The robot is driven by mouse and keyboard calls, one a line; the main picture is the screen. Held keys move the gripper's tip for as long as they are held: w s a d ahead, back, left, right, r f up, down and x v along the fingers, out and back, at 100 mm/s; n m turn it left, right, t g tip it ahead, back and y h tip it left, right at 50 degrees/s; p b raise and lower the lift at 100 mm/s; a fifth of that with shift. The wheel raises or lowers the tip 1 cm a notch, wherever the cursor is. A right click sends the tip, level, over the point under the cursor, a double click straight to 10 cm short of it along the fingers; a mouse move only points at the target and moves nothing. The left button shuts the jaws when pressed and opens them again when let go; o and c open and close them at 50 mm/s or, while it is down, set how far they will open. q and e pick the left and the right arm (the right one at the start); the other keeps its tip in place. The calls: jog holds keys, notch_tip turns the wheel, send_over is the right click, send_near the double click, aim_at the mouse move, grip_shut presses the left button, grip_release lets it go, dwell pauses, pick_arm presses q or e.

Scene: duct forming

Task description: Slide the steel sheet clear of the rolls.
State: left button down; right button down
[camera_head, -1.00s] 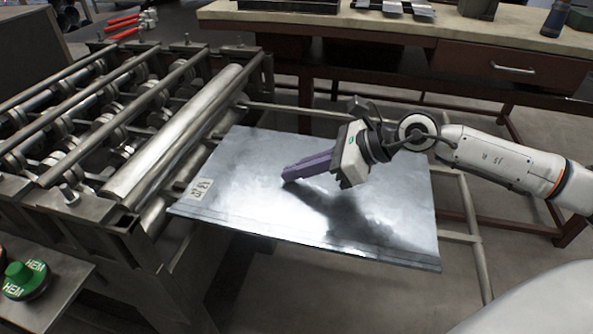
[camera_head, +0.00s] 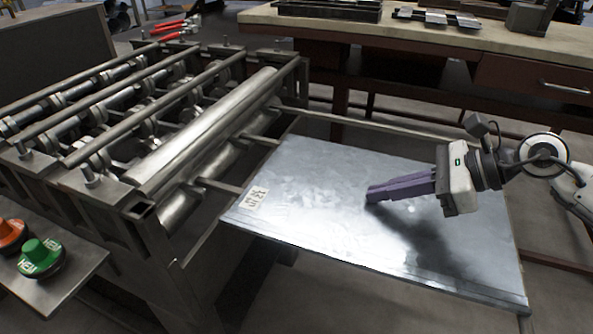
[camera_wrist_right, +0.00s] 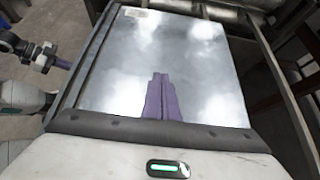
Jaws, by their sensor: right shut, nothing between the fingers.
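The steel sheet (camera_head: 330,205) lies flat on the outfeed rails, with a white marked label on its left edge. A gap with bare rails shows between that edge and the rolls (camera_head: 205,135). My right gripper (camera_head: 370,193) is shut and empty, its purple fingers low over the middle of the sheet; I cannot tell if the tips touch it. In the right wrist view, the fingers (camera_wrist_right: 158,80) are together above the shiny sheet (camera_wrist_right: 200,75). My left gripper (camera_wrist_right: 62,63) shows small at that view's left edge, its jaws unclear; the head view does not show it.
The roll-forming machine (camera_head: 85,165) fills the left. A side shelf with green (camera_head: 40,256) and orange (camera_head: 10,235) knobs stands at lower left. A workbench (camera_head: 400,35) with trays runs along the back. Red-handled tools (camera_head: 170,30) lie behind the machine.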

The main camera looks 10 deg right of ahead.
jog(key=shift+s+f, duration=0.2)
jog(key=shift+f, duration=0.4)
jog(key=shift+w+r+p, duration=0.1)
jog(key=shift+r+p, duration=0.25)
jog(key=shift+r, duration=0.5)
